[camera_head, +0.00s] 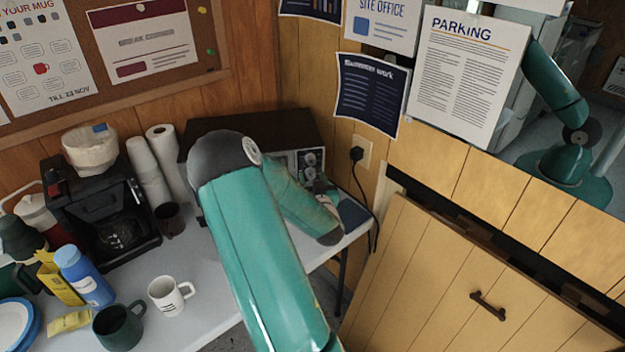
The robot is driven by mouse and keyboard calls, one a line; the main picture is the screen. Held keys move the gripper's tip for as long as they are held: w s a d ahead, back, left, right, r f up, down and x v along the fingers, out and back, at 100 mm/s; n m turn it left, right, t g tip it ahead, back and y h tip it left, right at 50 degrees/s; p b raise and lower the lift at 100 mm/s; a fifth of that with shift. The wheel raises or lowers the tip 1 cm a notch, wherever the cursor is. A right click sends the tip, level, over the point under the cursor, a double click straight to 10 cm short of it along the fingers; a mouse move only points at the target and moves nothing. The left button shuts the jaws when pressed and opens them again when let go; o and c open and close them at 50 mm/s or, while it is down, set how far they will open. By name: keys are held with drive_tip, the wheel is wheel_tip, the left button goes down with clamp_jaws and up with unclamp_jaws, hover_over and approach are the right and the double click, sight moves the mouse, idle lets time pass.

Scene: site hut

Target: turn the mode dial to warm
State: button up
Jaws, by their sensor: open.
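A dark countertop oven (285,127) stands in the corner at the back of the table. Its light control panel with round dials (311,158) shows at its right end. The dial markings are too small to read, so I cannot tell which dial is the mode dial or where it points. My teal arm crosses in front of the oven and hides most of its front. My gripper (321,186) is partly visible just in front of the lower part of the panel. It is open. I cannot tell whether it touches a dial.
A coffee maker (98,205), paper rolls (166,160), a white mug (170,296), a dark green mug (119,328) and a blue bottle (85,276) stand on the table (205,268) left of my arm. A power cord hangs from a wall socket (364,152).

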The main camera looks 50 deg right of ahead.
drive_tip(key=shift+w+d, duration=0.1)
drive_tip(key=shift+w, duration=0.05)
drive_tip(key=c, duration=1)
drive_tip(key=shift+n, duration=0.3)
drive_tip(key=n, duration=0.4)
drive_tip(key=shift+n, duration=2.7)
